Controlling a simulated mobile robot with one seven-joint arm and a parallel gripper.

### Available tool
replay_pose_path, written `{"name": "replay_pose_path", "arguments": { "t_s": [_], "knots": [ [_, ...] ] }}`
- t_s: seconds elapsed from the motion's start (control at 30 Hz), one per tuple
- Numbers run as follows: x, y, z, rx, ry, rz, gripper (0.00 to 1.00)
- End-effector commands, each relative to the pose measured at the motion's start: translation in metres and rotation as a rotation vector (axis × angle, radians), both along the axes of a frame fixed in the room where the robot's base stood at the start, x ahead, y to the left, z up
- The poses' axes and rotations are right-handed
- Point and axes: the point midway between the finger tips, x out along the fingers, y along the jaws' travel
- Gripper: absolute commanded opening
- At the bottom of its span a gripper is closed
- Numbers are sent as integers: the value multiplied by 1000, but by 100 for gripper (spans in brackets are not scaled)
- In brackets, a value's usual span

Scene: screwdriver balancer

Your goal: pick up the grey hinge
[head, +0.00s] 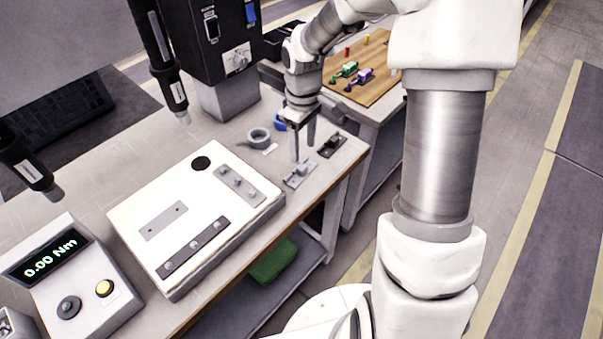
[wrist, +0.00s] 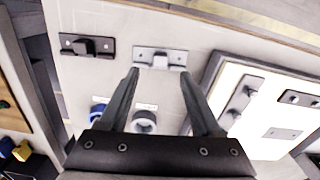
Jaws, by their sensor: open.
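The grey hinge (head: 298,176) lies flat on the workbench near its front edge, right of the white fixture box. In the wrist view the grey hinge (wrist: 160,56) lies just beyond the fingertips, lined up with the gap between them. My gripper (head: 303,153) points down above the bench near the hinge. Its two fingers are apart and nothing is between the tips, as the wrist view of my gripper (wrist: 159,73) also shows. Whether a finger touches the hinge I cannot tell.
A black hinge (head: 331,146) lies beside the grey one. A grey tape roll (head: 258,138) and a blue roll (head: 280,122) sit behind. The white fixture box (head: 135,217) holds other hinges. A torque display unit (head: 75,285) stands at left. A wooden-topped table (head: 388,79) adjoins the bench.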

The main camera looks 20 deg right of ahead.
Motion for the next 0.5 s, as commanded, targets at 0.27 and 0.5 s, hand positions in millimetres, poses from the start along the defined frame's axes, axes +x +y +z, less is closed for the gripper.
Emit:
{"name": "replay_pose_path", "arguments": {
  "t_s": [0.27,0.5],
  "knots": [
    [0,0,-22,0,0,-1,65],
    [1,2,-52,0,3,0,65]
  ]
}}
